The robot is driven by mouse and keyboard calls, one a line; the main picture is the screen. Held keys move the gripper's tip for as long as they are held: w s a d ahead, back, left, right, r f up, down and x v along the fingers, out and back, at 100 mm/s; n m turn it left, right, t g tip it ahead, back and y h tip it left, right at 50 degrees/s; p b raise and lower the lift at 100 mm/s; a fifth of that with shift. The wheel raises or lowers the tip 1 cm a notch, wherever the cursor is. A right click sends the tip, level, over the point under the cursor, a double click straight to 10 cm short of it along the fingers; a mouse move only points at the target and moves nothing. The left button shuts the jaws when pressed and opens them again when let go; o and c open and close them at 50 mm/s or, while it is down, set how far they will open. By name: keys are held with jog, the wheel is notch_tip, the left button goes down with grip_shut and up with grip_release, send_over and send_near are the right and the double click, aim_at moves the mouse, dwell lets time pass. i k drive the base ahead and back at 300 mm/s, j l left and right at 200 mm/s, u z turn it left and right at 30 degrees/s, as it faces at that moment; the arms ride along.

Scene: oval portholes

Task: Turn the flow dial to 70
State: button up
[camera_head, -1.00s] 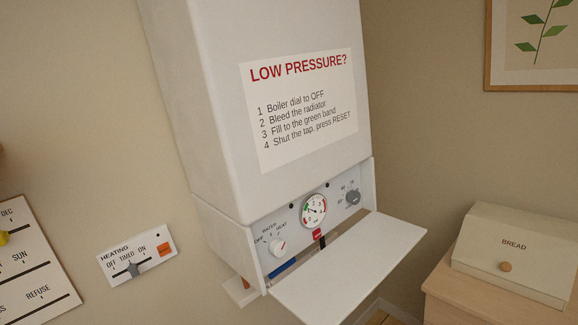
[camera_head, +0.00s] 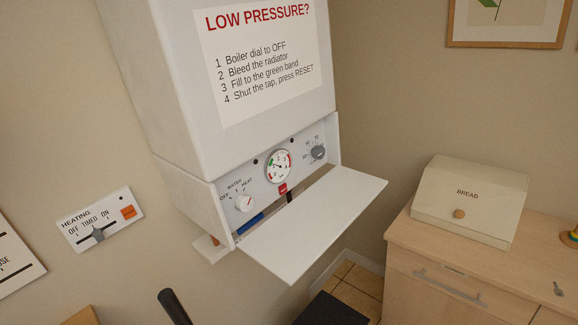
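The flow dial (camera_head: 318,153) is a small grey knob at the right end of the boiler's control panel, with tiny numbers around it; a 70 seems to stand at its upper right. Its pointer is too small to read. The white boiler (camera_head: 220,80) hangs on the wall with its front flap (camera_head: 312,225) folded down below the panel. Left of the flow dial are a round pressure gauge (camera_head: 278,166), a red button (camera_head: 283,189) and a white OFF/WATER/HEAT dial (camera_head: 244,203). My gripper does not show in the view.
The lowered flap sticks out in front of the panel. A wooden cabinet (camera_head: 480,262) with a bread box (camera_head: 472,200) stands at the right. A heating switch plate (camera_head: 100,220) is on the left wall. A dark handle-like bar (camera_head: 174,307) rises at the bottom.

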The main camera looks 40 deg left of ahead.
aim_at(318, 152)
jog(key=i+l+u, duration=0.35)
jog(key=i, duration=0.35)
jog(key=i+l+u, duration=0.35)
jog(key=i+l, duration=0.2)
jog(key=i+l+u, duration=0.15)
jog(key=i, duration=0.3)
jog(key=i+l+u, duration=0.15)
jog(key=i+l, duration=0.2)
jog(key=i+l+u, duration=0.15)
jog(key=i+l, duration=0.15)
jog(key=i, duration=0.2)
